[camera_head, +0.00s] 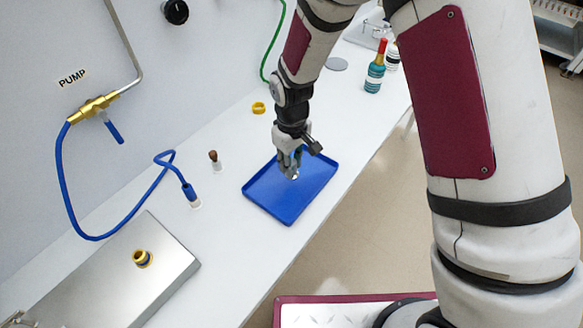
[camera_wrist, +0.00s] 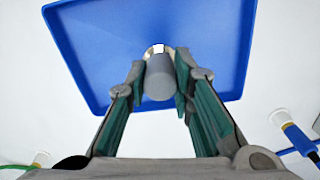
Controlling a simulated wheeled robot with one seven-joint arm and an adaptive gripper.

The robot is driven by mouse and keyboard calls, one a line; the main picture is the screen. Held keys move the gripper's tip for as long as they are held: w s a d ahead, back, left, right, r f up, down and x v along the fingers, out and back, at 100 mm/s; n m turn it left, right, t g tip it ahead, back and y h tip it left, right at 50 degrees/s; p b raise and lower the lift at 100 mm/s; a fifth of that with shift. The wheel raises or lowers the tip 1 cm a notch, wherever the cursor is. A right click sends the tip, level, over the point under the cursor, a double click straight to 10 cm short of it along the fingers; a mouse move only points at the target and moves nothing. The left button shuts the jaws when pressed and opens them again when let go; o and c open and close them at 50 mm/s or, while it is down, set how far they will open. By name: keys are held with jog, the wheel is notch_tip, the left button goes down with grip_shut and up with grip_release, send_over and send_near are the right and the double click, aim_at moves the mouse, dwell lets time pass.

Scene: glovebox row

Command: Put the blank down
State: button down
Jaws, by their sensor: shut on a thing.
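The blank is a short grey cylinder (camera_wrist: 159,80) with a lighter end, seen between my fingertips in the wrist view. My gripper (camera_wrist: 160,78) is shut on it. In the head view my gripper (camera_head: 290,172) points down over the blue tray (camera_head: 313,188), and the blank is mostly hidden by the fingers there. The blue tray also fills the upper part of the wrist view (camera_wrist: 90,50). No other thing shows in the tray. I cannot tell whether the blank touches the tray floor.
A blue hose with a white-tipped end (camera_head: 190,194) and a small brown-topped vial (camera_head: 214,160) stand left of the tray. A yellow ring (camera_head: 258,107) lies behind. A steel plate (camera_head: 130,275) with a brass fitting (camera_head: 142,258) is at front left.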

jog(key=shift+w+f+p, duration=0.25)
jog(key=shift+f, duration=0.65)
jog(key=shift+w+f+p, duration=0.2)
jog(key=shift+f, duration=0.65)
jog(key=shift+f, duration=0.1)
jog(key=c, duration=1.4)
grip_release()
notch_tip(320, 180, up, 12)
jog(key=shift+r+b, duration=0.2)
jog(key=shift+b, duration=0.75)
